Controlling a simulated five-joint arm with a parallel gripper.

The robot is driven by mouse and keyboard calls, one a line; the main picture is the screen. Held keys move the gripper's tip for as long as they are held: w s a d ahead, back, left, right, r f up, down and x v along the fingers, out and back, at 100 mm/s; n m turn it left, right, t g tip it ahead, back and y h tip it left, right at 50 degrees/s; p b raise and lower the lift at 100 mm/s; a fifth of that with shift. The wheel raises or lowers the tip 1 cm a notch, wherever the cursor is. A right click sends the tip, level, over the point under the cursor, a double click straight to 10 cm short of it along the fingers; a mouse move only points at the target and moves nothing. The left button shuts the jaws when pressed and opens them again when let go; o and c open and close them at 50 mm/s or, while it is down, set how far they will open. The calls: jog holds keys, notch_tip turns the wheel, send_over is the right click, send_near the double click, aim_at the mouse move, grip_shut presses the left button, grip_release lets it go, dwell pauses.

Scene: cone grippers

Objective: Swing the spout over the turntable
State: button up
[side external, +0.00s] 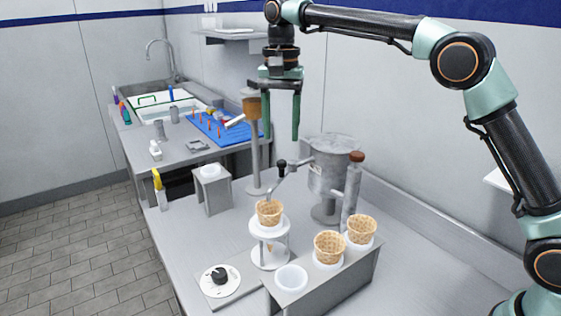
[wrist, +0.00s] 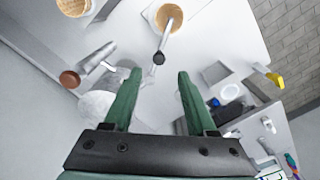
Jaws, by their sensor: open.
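A grey metal canister (side external: 327,172) stands on the counter. A thin grey arm with a black ball knob (side external: 281,166), apparently the spout, reaches left from it, its lower end close above a waffle cone (side external: 269,211). The knob also shows in the wrist view (wrist: 158,57). The cone sits in a round white two-level stand (side external: 270,257), apparently the turntable; I cannot tell whether the spout is centred over it. My gripper (side external: 281,135) is open and empty, pointing down, higher than the knob. In the wrist view its green fingers (wrist: 152,78) are wide apart, with the knob beyond them.
Two cones (side external: 328,247) (side external: 361,229) stand in a grey rack at the front right, beside an empty white cup (side external: 291,278). A tall post with a brown head (side external: 252,104) rises left of my gripper. A black dial (side external: 219,276) lies at front left.

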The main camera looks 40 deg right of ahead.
aim_at(282, 161)
notch_tip(282, 161, up, 6)
jog(key=shift+f, duration=0.1)
dwell(0.4)
jog(key=shift+s, duration=0.1)
